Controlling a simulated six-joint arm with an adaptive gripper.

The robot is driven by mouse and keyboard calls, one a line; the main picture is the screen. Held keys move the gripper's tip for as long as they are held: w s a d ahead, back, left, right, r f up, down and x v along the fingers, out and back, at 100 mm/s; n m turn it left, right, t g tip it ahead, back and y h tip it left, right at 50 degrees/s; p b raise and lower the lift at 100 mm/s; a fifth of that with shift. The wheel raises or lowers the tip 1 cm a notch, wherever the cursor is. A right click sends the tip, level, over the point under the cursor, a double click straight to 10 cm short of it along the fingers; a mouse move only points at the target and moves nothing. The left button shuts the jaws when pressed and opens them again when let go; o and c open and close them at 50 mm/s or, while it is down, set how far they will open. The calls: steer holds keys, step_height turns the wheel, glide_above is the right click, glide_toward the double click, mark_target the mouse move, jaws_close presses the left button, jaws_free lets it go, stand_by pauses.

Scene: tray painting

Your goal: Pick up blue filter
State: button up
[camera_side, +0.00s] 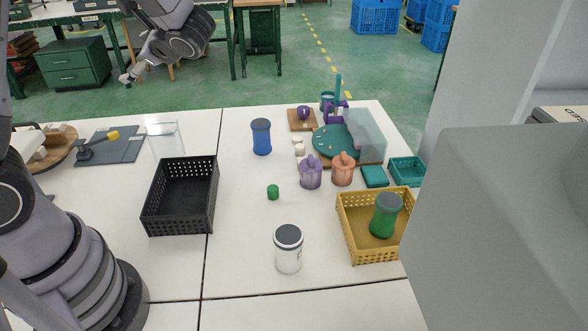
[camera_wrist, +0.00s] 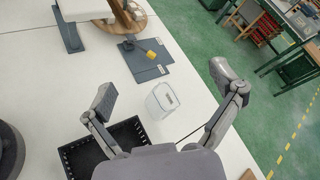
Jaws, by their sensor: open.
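The blue filter (camera_side: 261,138) is a blue cylinder with a dark top. It stands upright on the white table, behind and right of the black crate in the side view. I do not see it in the wrist view. My gripper (camera_side: 128,79) is high above the table's back left, well left of the blue filter and apart from it. In the wrist view my gripper (camera_wrist: 164,88) has its two fingers spread wide with nothing between them. A clear container (camera_wrist: 162,100) stands on the table far below the fingers.
A black crate (camera_side: 147,212) stands left of the middle. A yellow crate (camera_side: 350,235) holds a green cylinder (camera_side: 386,216). A white jar (camera_side: 288,250) and a small green piece (camera_side: 273,192) stand in front of the blue filter. A teal and purple fixture (camera_side: 335,140) is to its right.

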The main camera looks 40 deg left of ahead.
steer(key=w+d+f+m+t+y, duration=0.2)
steer(key=w+d+f+m+t, duration=0.2)
steer(key=w+f+m+t, duration=0.75)
steer(key=m+t+h, duration=0.5)
steer(key=m+h, duration=0.2)
steer(key=m, duration=0.2)
glide_toward(260, 132)
steer(key=shift+s, duration=0.3)
steer(key=shift+w+a+f+t, duration=0.1)
steer(key=shift+w+f+t, duration=0.05)
steer(key=shift+w+t, duration=0.15)
steer(key=x, duration=0.7)
steer(key=shift+w+a, duration=0.2)
steer(key=shift+w, duration=0.05)
steer(key=x, duration=0.5)
steer(key=shift+a+f, duration=0.3)
steer(key=shift+f, duration=0.1)
